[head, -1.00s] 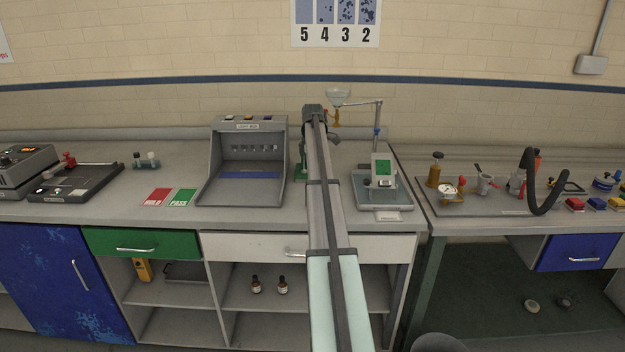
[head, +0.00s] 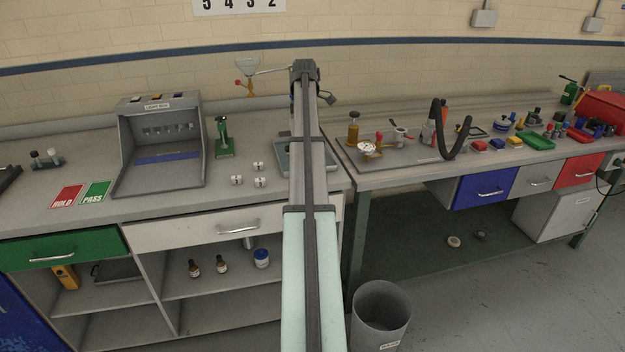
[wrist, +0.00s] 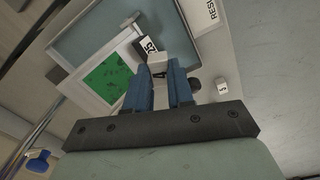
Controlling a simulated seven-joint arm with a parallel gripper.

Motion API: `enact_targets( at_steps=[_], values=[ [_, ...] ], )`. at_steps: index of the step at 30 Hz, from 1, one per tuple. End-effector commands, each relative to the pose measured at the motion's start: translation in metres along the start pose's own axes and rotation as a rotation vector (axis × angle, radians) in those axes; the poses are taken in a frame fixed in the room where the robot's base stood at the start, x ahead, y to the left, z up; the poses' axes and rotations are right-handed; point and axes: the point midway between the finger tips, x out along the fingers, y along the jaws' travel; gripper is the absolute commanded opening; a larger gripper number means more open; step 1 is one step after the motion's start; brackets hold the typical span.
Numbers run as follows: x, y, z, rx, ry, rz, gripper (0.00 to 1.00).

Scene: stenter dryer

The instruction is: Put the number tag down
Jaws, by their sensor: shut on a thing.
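My gripper (wrist: 158,78) is shut on a small white number tag (wrist: 159,72) in the wrist view. I cannot tell whether the held tag touches anything. Another tag-like piece (wrist: 149,45), dark and white, lies just beyond the fingertips. A small white tag (wrist: 222,88) lies to the right. In the head view my arm hides the gripper and part of the tray (head: 285,160).
Several small white tags (head: 258,166) stand on the bench left of my arm, near a green stand (head: 224,140). A grey light box (head: 160,145) is farther left, with red HOLD (head: 66,196) and green PASS (head: 96,192) cards. A bin (head: 381,315) stands on the floor.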

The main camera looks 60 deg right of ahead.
Motion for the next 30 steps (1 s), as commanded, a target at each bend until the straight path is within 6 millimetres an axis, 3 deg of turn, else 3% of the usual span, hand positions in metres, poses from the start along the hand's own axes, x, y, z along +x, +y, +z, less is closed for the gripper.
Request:
enact_targets(
  at_steps=[1, 4, 10, 20, 30],
  values=[
    [0.001, -0.015, 0.016, 0.004, 0.0, 0.001, 0.0],
    [0.002, -0.036, 0.032, -0.021, -0.001, 0.0, 0.0],
    [0.008, -0.07, 0.034, -0.163, -0.001, -0.019, 0.0],
    [0.01, -0.072, 0.034, -0.331, 0.001, -0.034, 0.0],
    [0.055, -0.075, 0.034, -0.338, 0.001, -0.036, 0.0]
  ],
)
